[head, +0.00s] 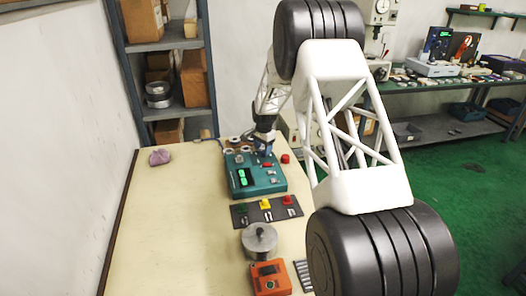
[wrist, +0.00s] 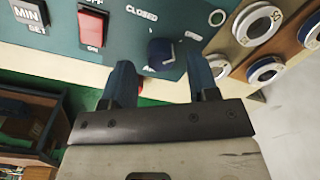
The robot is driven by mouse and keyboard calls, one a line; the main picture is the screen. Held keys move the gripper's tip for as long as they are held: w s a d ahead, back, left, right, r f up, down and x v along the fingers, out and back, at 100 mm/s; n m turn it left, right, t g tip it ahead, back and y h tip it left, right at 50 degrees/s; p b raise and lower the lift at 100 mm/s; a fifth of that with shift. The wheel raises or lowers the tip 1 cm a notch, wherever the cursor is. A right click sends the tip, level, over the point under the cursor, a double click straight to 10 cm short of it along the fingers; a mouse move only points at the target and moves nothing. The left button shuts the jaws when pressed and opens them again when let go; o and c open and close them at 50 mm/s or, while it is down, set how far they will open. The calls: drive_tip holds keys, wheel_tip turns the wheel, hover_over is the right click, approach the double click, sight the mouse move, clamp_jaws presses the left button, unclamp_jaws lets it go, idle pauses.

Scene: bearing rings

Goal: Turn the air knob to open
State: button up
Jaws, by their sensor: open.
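The air knob (wrist: 161,51) is a dark blue knob on the teal panel (wrist: 250,8), with a small light mark on its side. The word CLOSED is printed up and left of it; other markings near it are too small to read. My gripper (wrist: 160,64) is open, its two blue fingers on either side of the knob in the wrist view. I cannot tell whether either finger touches it. In the head view my gripper (head: 265,150) is over the far part of the teal control box (head: 268,184), and the knob is hard to make out.
A red rocker switch (wrist: 92,24) sits left of the knob. Several bearing rings (wrist: 264,70) lie on wooden boards to the right. On the table (head: 160,220) are a purple cloth (head: 160,157), a metal cylinder (head: 259,240) and an orange device (head: 270,278). The table's left side is mostly clear.

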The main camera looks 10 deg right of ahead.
sight(263, 152)
drive_tip(key=shift+s+r, duration=0.1)
drive_tip(key=shift+r, duration=2.8)
drive_tip(key=shift+r, duration=0.15)
drive_tip(key=shift+s+r, duration=0.2)
drive_tip(key=s+a+r+n, duration=0.1)
drive_tip(key=s+r+n, duration=0.1)
drive_tip(key=s+r, duration=0.65)
drive_tip(key=s+a+r+n+t, duration=0.1)
drive_tip(key=s+a+r+n, duration=0.1)
drive_tip(key=s+r, duration=0.65)
drive_tip(key=s+a+r+n, duration=0.15)
drive_tip(key=s+r, duration=0.25)
drive_tip(key=s, duration=0.9)
drive_tip(key=s+a+n+t, duration=0.1)
drive_tip(key=s+n, duration=0.4)
drive_tip(key=s, duration=2.8)
drive_tip(key=shift+s+a+f+n, duration=0.2)
drive_tip(key=shift+a+f+n, duration=0.05)
drive_tip(key=shift+f+n, duration=0.15)
